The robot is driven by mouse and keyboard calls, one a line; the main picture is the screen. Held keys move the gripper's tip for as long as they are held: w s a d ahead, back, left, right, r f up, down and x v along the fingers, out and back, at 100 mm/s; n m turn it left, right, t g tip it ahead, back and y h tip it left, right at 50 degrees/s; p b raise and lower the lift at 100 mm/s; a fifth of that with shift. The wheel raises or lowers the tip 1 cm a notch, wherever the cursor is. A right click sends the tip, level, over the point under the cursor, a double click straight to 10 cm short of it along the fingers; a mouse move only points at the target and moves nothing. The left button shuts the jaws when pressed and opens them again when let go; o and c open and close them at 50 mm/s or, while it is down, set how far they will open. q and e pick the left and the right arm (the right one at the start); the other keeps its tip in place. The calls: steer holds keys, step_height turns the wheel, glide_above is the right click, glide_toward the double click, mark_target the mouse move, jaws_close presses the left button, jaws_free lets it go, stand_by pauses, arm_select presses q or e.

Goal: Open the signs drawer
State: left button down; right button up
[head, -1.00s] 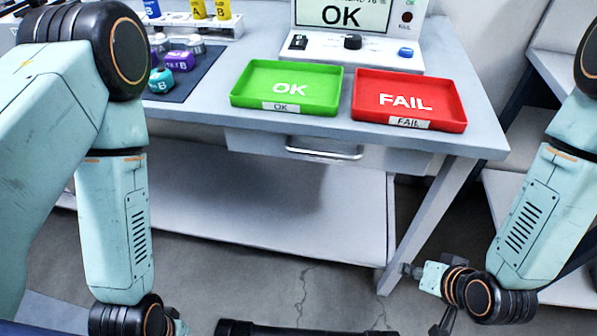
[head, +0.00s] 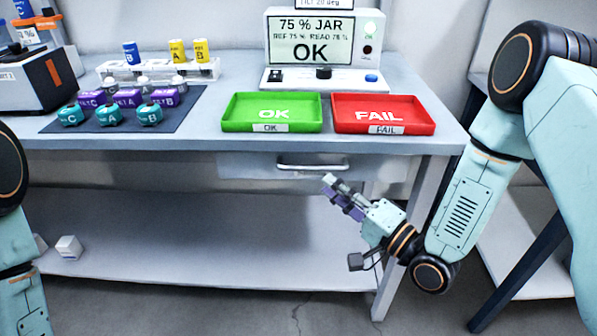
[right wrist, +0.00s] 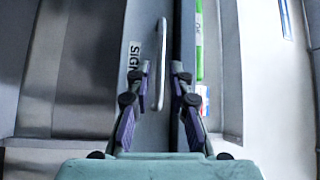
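The signs drawer (head: 245,170) sits under the tabletop below the green and red trays, and its front looks shut. Its silver bar handle (head: 310,167) runs along the upper part of the front. In the right wrist view the drawer front carries a label starting "SIGN" (right wrist: 133,58), partly hidden by a finger. My right gripper (head: 333,187) is just below and in front of the handle. In the right wrist view my right gripper (right wrist: 159,78) is open, with the handle (right wrist: 161,50) seen between its fingers, not gripped. My left gripper is out of view; only its arm shows.
The table (head: 205,142) holds a green OK tray (head: 240,124) and a red FAIL tray (head: 345,128) above the drawer. A display unit (head: 283,77), jars and a dark mat (head: 185,122) stand behind and left.

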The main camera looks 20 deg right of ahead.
mark_target(312, 170)
steer(key=shift+w+r+m, duration=0.15)
steer(key=shift+w+m, duration=0.15)
steer(key=shift+w, duration=0.15)
steer(key=b+x, duration=0.1)
steer(key=x, duration=0.4)
steer(key=shift+w+b, duration=0.1)
steer(key=shift+b, duration=0.3)
steer(key=shift+x, duration=0.8)
jaws_close()
